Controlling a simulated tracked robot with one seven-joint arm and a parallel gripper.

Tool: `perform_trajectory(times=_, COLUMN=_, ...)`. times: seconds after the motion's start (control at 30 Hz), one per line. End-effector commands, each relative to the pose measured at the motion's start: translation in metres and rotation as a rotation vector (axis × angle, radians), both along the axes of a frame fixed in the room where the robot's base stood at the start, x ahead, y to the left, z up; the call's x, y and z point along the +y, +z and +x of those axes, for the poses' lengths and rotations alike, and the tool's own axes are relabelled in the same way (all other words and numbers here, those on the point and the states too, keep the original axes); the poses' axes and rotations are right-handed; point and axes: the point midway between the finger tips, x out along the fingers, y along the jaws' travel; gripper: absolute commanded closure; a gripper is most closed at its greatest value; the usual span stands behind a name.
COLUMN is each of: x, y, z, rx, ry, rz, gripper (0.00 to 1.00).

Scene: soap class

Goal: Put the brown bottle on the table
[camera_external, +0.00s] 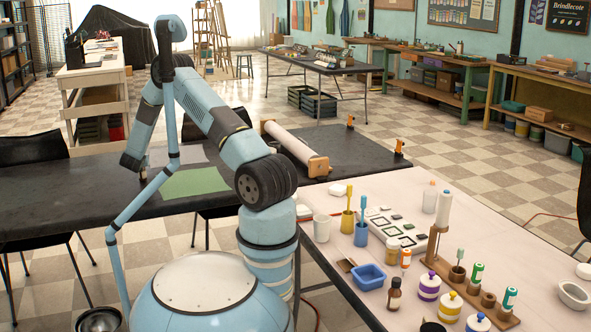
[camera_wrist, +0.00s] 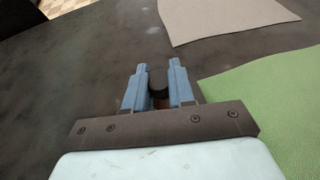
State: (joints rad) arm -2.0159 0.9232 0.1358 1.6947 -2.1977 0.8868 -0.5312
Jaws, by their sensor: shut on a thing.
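My gripper (camera_wrist: 159,68) is shut on a small brown bottle with a black cap (camera_wrist: 158,81). The bottle is between the two blue fingers, with its cap towards the camera and most of its body hidden. In the external view my gripper (camera_external: 143,177) is low over the dark table (camera_external: 60,200), left of the green sheet. The bottle is not clear there, and I cannot tell if it touches the table. Another brown bottle with a dark cap (camera_external: 394,296) stands on the pale table at the right.
A green sheet (camera_wrist: 270,90) and a grey sheet (camera_wrist: 225,20) lie flat on the dark table. A paper roll (camera_external: 290,143) lies further back. The pale table (camera_external: 345,265) holds cups, a blue tub (camera_external: 368,277) and paint pots. The dark table's left part is bare.

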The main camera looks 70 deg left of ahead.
Motion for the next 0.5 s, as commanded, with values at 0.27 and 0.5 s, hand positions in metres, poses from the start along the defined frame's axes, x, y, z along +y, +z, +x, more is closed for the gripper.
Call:
perform_trajectory(times=0.27, x=0.0001, y=-0.0023, z=0.0003, rx=0.000, ry=0.000, rz=-0.001, gripper=0.62)
perform_trajectory(times=0.5, x=0.0001, y=-0.0023, z=0.0003, rx=0.000, ry=0.000, rz=-0.001, gripper=0.51)
